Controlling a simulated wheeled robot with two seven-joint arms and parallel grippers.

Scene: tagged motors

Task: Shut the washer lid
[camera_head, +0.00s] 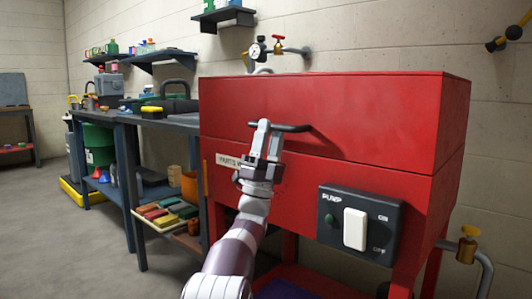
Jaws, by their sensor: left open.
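The red parts washer (300,178) stands right of centre on red legs. Its red lid (370,110) is down on the basin, with only a thin seam line between them along the front. A dark bar handle (296,128) sticks out from the lower front of the lid. My left gripper (268,128) is at the left end of this handle, with its open fingers up against or around the bar. I cannot tell whether they touch it. My right gripper is not in view.
A pump switch panel (358,226) is on the washer's front, right of my left arm. A brass valve (467,245) stands at the right. A workbench (160,122) with shelves of bins and parts adjoins the washer's left side. The floor at far left is clear.

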